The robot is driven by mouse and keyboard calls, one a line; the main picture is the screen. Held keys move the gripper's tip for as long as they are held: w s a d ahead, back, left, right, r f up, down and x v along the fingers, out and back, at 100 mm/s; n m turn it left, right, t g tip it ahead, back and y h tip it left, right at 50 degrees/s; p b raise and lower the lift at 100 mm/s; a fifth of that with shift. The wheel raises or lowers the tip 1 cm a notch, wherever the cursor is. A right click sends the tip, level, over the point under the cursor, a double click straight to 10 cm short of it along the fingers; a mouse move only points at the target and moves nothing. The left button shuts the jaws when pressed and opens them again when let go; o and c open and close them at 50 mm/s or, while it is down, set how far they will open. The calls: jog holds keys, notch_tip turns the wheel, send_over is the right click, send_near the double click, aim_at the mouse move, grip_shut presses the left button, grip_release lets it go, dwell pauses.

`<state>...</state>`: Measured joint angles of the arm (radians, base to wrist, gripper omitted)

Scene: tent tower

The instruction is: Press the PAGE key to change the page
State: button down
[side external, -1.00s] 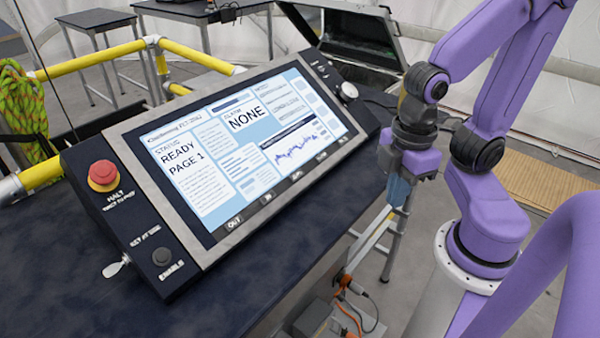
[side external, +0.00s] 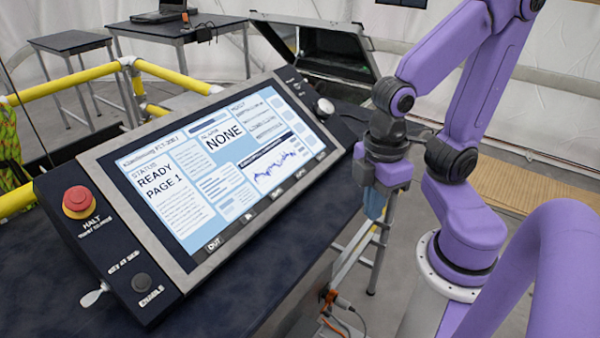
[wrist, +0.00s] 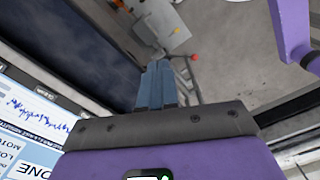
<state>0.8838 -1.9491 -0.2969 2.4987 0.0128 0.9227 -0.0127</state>
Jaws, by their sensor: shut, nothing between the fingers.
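The control panel (side external: 140,208) lies tilted on a dark table. Its screen (side external: 200,215) reads READY, PAGE 1 and NONE. A row of labelled keys runs along the screen's lower edge; OUT (side external: 213,243) is the nearest, and the labels farther right are too small to read, so I cannot tell which is PAGE. My gripper (side external: 373,208) points down, off the panel's right side and apart from the keys. In the wrist view its blue fingers (wrist: 157,72) are together with nothing between them, and part of the screen (wrist: 30,115) shows at the left edge.
A red HALT button (side external: 77,202) and a dark ENABLE button (side external: 141,283) with a key switch (side external: 94,294) sit on the panel's left side. A round knob (side external: 324,106) is at its upper right. An open case (side external: 318,52) stands behind. Space above the panel is clear.

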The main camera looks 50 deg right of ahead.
aim_at(321, 156)
jog(key=w+d+m+g+y, duration=0.2)
jog(key=w+d+m+y, duration=0.1)
jog(key=w+m, duration=0.35)
jog(key=w+d+m+g+y, duration=0.1)
jog(key=w+d+m+y, duration=0.3)
jog(key=w+m, duration=0.25)
jog(key=d+r+m+t+y, duration=0.2)
jog(key=d+r+m+t, duration=0.1)
jog(key=d+m+t, duration=0.5)
jog(key=shift+w+d+r+m+t, duration=0.15)
jog(key=shift+d+r+m+t, duration=0.25)
jog(key=shift+d+t, duration=1.15)
jog(key=shift+a+f, duration=0.1)
jog(key=shift+a, duration=0.1)
jog(key=shift+w+f, duration=0.85)
jog(key=shift+f, duration=0.35)
jog(key=shift+w+f, duration=0.8)
jog(key=shift+f, duration=0.35)
jog(key=shift+w+f, duration=0.85)
jog(key=shift+f, duration=0.35)
jog(key=shift+w+f, duration=0.1)
jog(key=shift+f, duration=0.05)
